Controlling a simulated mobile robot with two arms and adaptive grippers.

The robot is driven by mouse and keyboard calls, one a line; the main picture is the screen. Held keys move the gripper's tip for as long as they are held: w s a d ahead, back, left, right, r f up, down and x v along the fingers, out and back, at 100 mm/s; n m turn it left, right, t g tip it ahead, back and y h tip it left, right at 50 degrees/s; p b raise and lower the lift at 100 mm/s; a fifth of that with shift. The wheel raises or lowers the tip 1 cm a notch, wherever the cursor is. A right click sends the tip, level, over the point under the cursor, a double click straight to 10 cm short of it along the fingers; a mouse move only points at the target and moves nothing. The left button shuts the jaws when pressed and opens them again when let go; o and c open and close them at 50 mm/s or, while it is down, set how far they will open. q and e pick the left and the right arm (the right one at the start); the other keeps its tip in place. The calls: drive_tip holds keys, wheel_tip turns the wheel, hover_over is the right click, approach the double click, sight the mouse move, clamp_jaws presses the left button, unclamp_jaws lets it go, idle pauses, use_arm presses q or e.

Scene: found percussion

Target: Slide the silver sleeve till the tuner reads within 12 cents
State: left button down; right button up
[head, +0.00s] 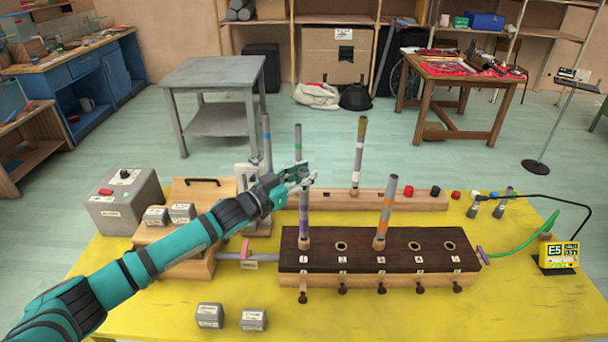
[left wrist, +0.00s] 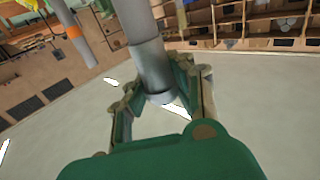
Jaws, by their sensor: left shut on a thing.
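A grey pipe with a purple band (head: 304,222) stands upright in hole 1 of the dark-topped wooden chest (head: 362,258). My left gripper (head: 304,178) is at the top of this pipe, shut on its silver sleeve. In the left wrist view the fingers (left wrist: 162,90) sit on both sides of the sleeve (left wrist: 153,68), around the grey pipe. The yellow tuner (head: 558,257) at the right shows "E5" on its display; the smaller figures beside it are too small to read surely. My right gripper is not in view.
A pipe with an orange band (head: 385,215) stands in hole 3; holes 2, 4 and 5 are empty. Behind is a wooden rack (head: 430,200) with a taller pipe (head: 359,155). A grey box (head: 125,205) and weights (head: 210,315) are at left. The yellow table's front right is clear.

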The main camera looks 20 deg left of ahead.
use_arm(q)
drive_tip(key=shift+f+b, duration=0.3)
drive_tip(key=shift+f, duration=0.4)
drive_tip(key=c, duration=1.1)
unclamp_jaws()
drive_tip(key=shift+c, duration=0.2)
drive_tip(key=shift+o, duration=0.3)
drive_tip(key=shift+s, duration=0.1)
